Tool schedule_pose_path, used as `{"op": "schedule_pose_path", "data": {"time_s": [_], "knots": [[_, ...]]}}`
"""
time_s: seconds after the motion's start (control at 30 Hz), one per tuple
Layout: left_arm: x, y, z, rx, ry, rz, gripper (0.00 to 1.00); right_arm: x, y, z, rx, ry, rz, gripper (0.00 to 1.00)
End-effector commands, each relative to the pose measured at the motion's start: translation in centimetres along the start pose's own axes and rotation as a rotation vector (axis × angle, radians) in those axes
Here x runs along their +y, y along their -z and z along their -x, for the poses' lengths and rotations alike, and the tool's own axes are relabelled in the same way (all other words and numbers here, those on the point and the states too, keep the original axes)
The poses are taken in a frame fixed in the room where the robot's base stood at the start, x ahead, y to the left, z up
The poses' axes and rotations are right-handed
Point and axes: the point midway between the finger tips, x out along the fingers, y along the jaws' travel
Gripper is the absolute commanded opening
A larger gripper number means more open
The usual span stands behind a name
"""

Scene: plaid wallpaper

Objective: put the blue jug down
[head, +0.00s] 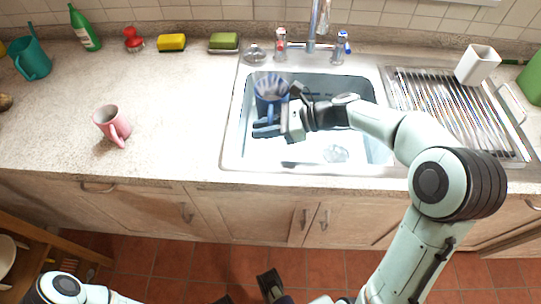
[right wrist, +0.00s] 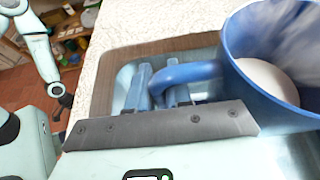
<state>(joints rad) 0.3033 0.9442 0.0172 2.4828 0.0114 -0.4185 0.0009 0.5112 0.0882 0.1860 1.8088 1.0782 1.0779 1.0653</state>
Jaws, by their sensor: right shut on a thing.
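The blue jug (head: 271,86) is over the sink basin (head: 335,152), near its back left corner. Its open mouth faces up in the head view. My right gripper (head: 266,129) is shut on the jug's handle, in front of the body. In the right wrist view the blue handle (right wrist: 185,74) runs between the fingers, and the jug (right wrist: 262,88) shows a pale round area inside. I cannot tell whether its base touches the basin floor. My left gripper (right wrist: 63,101) shows small and dark in the right wrist view, away from the jug; its opening is unclear.
The counter left of the sink is mostly clear around a pink mug (head: 113,125). The tap (head: 316,28) is at the back; a white cup (head: 477,64) stands on the drainer (head: 440,105).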

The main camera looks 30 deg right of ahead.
Motion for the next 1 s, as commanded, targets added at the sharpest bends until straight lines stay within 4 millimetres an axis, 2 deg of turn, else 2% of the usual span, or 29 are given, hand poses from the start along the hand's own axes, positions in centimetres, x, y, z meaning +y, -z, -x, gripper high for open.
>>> {"op": "schedule_pose_path", "data": {"time_s": [0.03,0.1,0.3,0.57,0.83,1.0], "knots": [[-0.1,0.2,-0.5,0.004,-0.001,-0.001,0.43,0.0,1.4,-0.6,-0.001,-0.001,-0.003,0.00],[-0.1,0.4,-0.8,0.010,-0.003,-0.002,0.43,0.0,3.1,-1.3,0.000,0.000,-0.002,0.00],[-0.2,0.9,-1.5,0.024,-0.006,-0.003,0.43,0.0,6.7,-2.8,-0.001,0.000,0.001,0.00],[-0.2,1.1,-1.8,0.030,-0.007,-0.004,0.43,0.0,8.3,-3.5,-0.002,0.000,0.004,0.00],[-0.5,2.4,-2.7,0.063,-0.007,-0.001,0.43,0.0,11.7,-4.9,-0.001,0.000,0.001,0.00],[-0.5,2.6,-2.6,0.069,-0.007,-0.001,0.43,0.0,11.8,-4.9,-0.002,0.001,0.005,0.00]]}}
